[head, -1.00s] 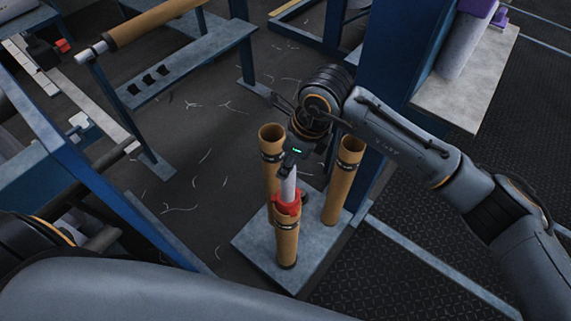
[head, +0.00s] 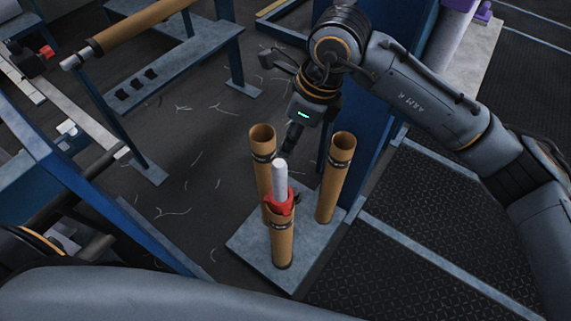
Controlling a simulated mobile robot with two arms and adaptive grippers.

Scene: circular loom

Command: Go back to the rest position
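My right gripper (head: 297,147) hangs above and behind a white rod, apart from it. Its dark fingers point down and look spread, with nothing between them. The white rod (head: 280,180) with a red collar (head: 279,202) stands upright in the front brown tube (head: 282,245). Two more brown tubes stand behind it, one at the left (head: 262,150) and one at the right (head: 335,180); both look empty at the top. My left gripper is not in view.
The tubes stand on a grey base plate (head: 246,242). A blue post (head: 400,60) rises close behind my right arm. A blue frame with a brown roller (head: 140,25) is at upper left. Thread scraps lie on the dark floor (head: 200,125).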

